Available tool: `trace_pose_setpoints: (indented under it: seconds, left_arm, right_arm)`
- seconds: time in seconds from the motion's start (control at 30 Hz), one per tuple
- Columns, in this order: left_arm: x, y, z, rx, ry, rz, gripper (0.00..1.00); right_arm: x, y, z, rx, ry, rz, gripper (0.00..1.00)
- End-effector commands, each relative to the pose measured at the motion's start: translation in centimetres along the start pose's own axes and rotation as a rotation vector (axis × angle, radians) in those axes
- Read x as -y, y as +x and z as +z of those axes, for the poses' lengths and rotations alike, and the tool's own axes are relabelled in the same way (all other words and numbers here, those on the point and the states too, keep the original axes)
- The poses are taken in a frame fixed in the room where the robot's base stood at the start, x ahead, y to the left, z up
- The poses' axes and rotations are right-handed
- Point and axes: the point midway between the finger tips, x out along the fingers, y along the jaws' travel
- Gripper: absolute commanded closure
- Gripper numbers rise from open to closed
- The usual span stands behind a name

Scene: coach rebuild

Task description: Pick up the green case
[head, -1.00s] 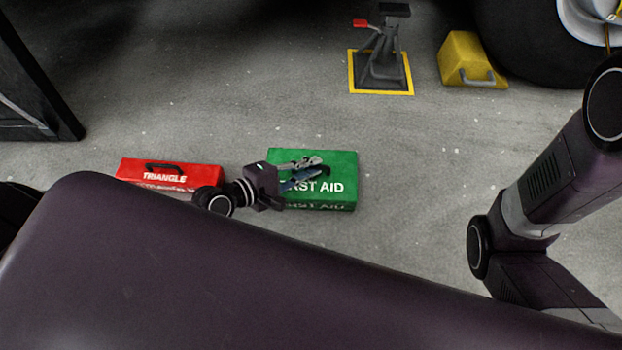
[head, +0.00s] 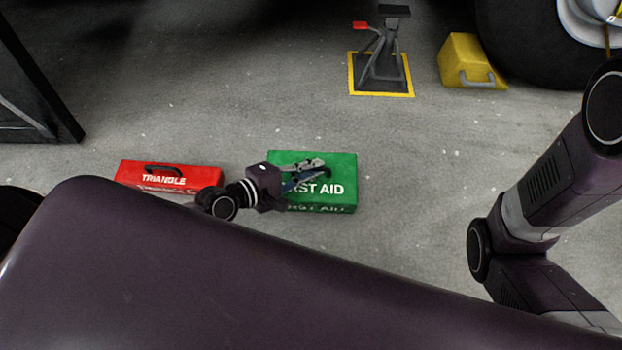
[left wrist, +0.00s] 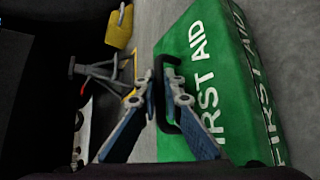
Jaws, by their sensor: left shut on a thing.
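The green case (head: 338,167), lettered FIRST AID, lies flat on the concrete floor in the middle of the head view. It fills the right half of the left wrist view (left wrist: 232,110), where its dark handle (left wrist: 172,128) shows. My left gripper (head: 323,170) is over the top of the case. In the left wrist view its fingers (left wrist: 161,82) are shut on the handle. The fingers and wrist hide part of the lettering and the case's left side. My right arm shows at the right of the head view, but its gripper is out of view.
A red TRIANGLE case (head: 150,178) lies just left of the green case, partly behind my left wrist. A jack stand (head: 383,65) on a yellow-edged base, a yellow chock (head: 466,58) and a tyre (head: 530,50) are farther back. Floor right of the green case is clear.

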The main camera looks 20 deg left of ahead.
Motion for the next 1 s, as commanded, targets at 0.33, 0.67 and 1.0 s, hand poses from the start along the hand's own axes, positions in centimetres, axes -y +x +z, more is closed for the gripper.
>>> trace_pose_setpoints:
  seconds: [0.33,0.67,1.0]
  left_arm:
    - [-0.8,-0.2,0.3,0.001,0.000,0.007,1.00]
    - [-4.0,-1.7,1.8,0.001,0.000,0.009,1.00]
    - [-8.9,-4.0,4.1,0.001,-0.001,0.008,1.00]
  right_arm:
    - [-0.1,0.5,0.2,0.001,0.000,0.000,0.60]
    - [-0.7,3.6,1.2,-0.002,-0.001,-0.001,0.60]
    - [-2.2,2.2,5.8,0.124,0.015,0.045,0.60]
